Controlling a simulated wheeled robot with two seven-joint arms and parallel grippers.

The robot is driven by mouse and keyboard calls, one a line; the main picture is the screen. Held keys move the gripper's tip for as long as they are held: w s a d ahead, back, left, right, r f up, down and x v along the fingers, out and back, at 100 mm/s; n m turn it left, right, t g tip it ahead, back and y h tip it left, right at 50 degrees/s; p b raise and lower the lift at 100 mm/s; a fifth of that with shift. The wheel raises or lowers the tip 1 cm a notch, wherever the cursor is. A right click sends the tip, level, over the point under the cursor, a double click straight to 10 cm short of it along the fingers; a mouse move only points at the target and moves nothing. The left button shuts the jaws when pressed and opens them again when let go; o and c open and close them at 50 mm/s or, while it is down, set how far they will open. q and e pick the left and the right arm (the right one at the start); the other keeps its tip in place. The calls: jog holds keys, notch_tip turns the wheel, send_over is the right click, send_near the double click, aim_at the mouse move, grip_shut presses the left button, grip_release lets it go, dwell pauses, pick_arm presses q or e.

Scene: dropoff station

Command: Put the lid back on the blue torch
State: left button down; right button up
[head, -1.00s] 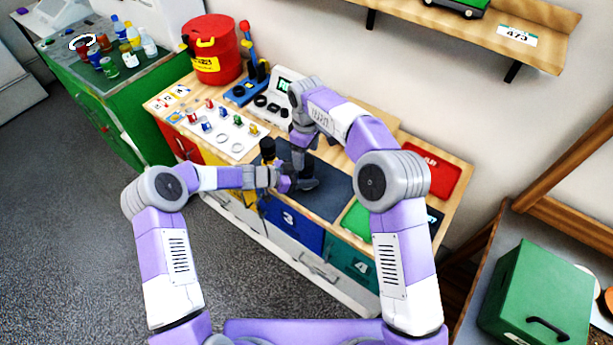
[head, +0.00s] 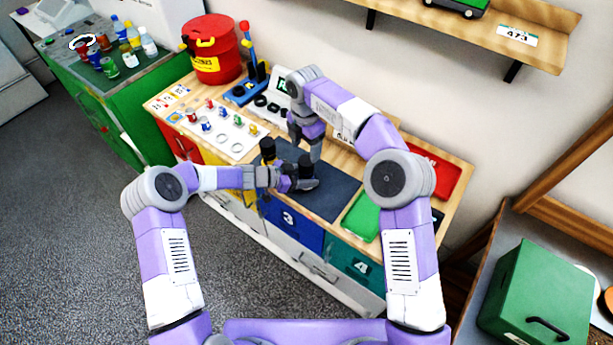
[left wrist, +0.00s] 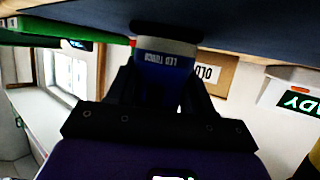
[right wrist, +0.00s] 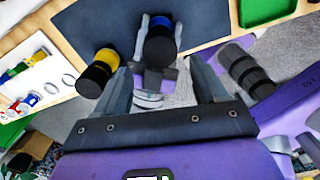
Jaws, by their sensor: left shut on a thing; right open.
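My left gripper (head: 303,184) is shut around the blue torch (left wrist: 163,72), which stands upright at the dark mat. The left wrist view shows its blue body marked LED TORCH, a silver ring and a black end by the mat. A black lid (right wrist: 160,46) sits on the torch's upper end, and it shows in the head view (head: 305,162). Whether it is fully seated cannot be told. My right gripper (head: 315,150) is open and empty, just above and behind the lid. In the right wrist view its fingers spread to either side, apart from the lid.
A yellow torch with a black top (right wrist: 98,73) stands close to the left gripper. A white board (head: 226,130) with small parts lies to the left. Green (head: 362,222) and red (head: 440,178) trays lie to the right. The dark mat (head: 335,195) has bare room.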

aim_at(306, 160)
pick_arm(q)
jog(key=shift+s+f, duration=0.15)
jog(key=shift+f, duration=0.05)
pick_arm(e)
jog(key=shift+d+r+n, duration=0.1)
jog(key=shift+r+n, duration=0.2)
jog(key=shift+n, duration=0.9)
notch_tip(306, 160, down, 8)
jog(key=shift+f, duration=0.1)
jog(key=c, duration=1.1)
jog(key=m, duration=0.5)
jog(key=o, duration=1.3)
jog(key=shift+c, duration=0.2)
jog(key=shift+r, duration=0.2)
